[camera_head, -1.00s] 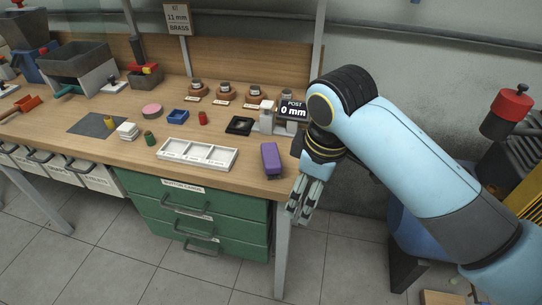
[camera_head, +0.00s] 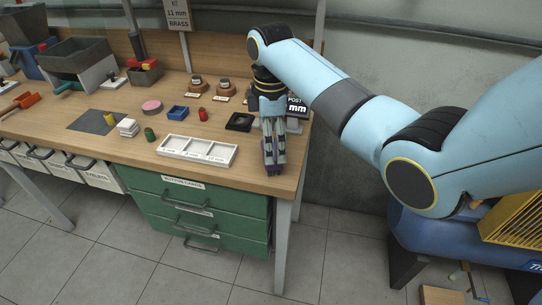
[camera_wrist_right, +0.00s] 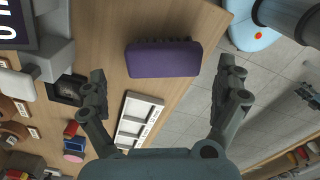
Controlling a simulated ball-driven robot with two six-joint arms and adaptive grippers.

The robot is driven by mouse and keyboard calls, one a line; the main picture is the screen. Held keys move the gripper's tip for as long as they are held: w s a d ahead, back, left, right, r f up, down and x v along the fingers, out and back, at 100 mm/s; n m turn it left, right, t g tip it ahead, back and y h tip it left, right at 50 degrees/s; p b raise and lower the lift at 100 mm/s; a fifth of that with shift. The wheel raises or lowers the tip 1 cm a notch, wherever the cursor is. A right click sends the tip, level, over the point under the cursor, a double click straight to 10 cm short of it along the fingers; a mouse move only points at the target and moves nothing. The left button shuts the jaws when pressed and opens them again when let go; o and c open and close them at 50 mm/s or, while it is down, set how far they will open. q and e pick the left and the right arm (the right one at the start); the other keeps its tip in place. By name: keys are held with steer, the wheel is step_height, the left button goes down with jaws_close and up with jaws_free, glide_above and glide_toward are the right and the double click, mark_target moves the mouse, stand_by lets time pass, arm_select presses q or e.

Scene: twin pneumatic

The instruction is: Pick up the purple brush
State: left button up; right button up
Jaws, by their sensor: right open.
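The purple brush (camera_wrist_right: 163,59) lies on the wooden bench top near its front right edge, its dark bristles showing along one side in the right wrist view. In the head view it is mostly hidden behind my right gripper (camera_head: 273,160). My right gripper also shows in the right wrist view (camera_wrist_right: 165,75), with its two fingers spread wide, one towards each end of the brush. It is open and empty, over the brush; I cannot tell the exact height left between them. My left gripper is not in view.
A white compartment tray (camera_head: 197,161) lies left of the brush. A black square holder (camera_head: 239,122) and the grey post gauge with a "mm" display (camera_head: 297,108) stand behind. The bench's front edge is close, with green drawers (camera_head: 200,215) below.

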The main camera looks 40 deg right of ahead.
mark_target(271, 170)
steer(key=f, duration=0.5)
steer(key=shift+s+a+f, duration=0.1)
steer(key=shift+s, duration=0.1)
steer(key=shift+c, duration=0.4)
